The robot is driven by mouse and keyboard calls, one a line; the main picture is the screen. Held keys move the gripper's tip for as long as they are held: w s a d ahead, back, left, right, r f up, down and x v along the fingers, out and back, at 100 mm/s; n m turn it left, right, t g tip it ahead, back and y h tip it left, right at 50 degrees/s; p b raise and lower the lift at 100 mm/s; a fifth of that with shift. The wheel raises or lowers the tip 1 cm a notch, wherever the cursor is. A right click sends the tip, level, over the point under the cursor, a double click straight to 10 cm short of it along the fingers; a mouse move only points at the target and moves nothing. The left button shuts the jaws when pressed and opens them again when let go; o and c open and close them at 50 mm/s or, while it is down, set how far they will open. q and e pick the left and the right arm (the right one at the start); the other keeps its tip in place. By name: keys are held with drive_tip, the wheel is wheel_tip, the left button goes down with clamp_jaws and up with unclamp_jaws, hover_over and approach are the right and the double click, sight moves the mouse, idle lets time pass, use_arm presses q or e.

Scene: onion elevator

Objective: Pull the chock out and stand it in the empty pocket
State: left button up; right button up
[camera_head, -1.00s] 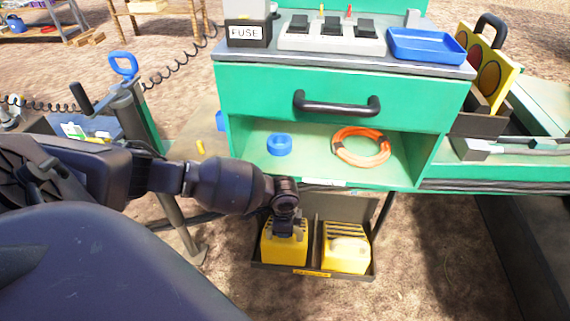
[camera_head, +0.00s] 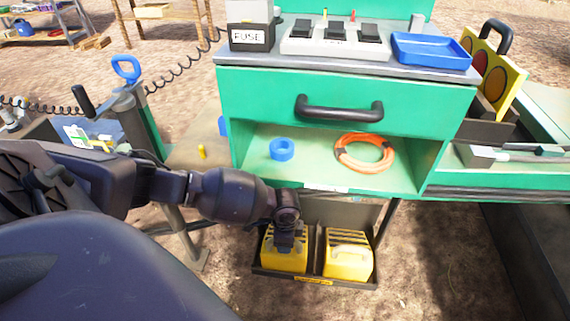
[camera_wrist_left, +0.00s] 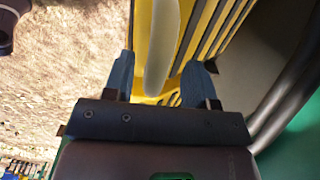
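Two yellow chocks with dark slots sit side by side in a low dark rack (camera_head: 316,278) under the green bench. The left chock (camera_head: 284,261) is partly covered by my left gripper (camera_head: 286,242), and the right chock (camera_head: 348,262) shows a pale handle on top. Gaps show between the handle and the fingers. Both rack pockets in view hold a chock; I see no empty pocket. My right gripper is not in view.
The green bench (camera_head: 340,98) with a black drawer handle (camera_head: 338,108) overhangs the rack. Its open shelf holds blue tape (camera_head: 282,149) and an orange cable coil (camera_head: 364,153). A dark bent leg stands right of the rack. Bare ground lies in front.

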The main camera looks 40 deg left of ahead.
use_arm(q)
drive_tip(key=shift+s+f, duration=0.1)
wheel_tip(320, 180, up, 6)
drive_tip(key=shift+f+p, duration=0.1)
drive_tip(key=shift+p, duration=0.85)
wheel_tip(320, 180, up, 4)
drive_tip(key=shift+f+p, duration=0.1)
drive_tip(key=shift+p, duration=0.4)
drive_tip(key=shift+r, duration=0.7)
drive_tip(key=shift+s+d, duration=0.1)
